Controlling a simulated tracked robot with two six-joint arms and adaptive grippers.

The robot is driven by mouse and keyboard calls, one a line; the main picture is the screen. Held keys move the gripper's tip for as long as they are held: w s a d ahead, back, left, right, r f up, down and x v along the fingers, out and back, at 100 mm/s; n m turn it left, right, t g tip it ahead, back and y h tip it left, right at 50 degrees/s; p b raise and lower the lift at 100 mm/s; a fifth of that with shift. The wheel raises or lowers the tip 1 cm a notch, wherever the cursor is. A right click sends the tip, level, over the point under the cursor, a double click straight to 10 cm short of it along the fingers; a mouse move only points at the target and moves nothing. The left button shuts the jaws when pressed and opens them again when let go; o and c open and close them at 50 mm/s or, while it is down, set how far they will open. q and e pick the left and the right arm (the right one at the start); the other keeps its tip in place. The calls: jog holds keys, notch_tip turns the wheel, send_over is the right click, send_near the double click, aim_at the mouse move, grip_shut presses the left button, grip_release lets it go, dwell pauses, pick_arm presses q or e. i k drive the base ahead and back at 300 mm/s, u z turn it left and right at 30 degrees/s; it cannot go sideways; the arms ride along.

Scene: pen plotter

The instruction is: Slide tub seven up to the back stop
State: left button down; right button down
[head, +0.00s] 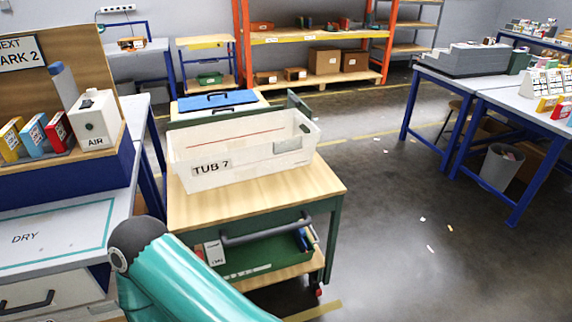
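Tub seven (240,172) is a whitish, see-through open box labelled "TUB 7". It sits upright on the wooden top (290,190) of a green cart, towards its far side, with bare wood in front. A red line shows inside the tub. A green upright piece (299,104) stands behind the tub; I cannot tell whether it is the back stop, or whether the tub touches it. The tub hides the far part of the cart top. A teal arm link of mine fills the bottom left, in front of the cart. Neither gripper is in view.
The cart has a dark push handle (266,234) and a lower shelf with a green bin (240,262). A blue case (217,101) lies behind the tub. A bench with a white AIR box (95,119) stands close on the left. The floor (400,230) right of the cart is mostly clear.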

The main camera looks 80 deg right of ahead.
aim_at(217, 155)
jog(key=k, duration=1.05)
jog(key=z, duration=1.3)
jog(key=i, duration=1.05)
jog(key=z, duration=0.15)
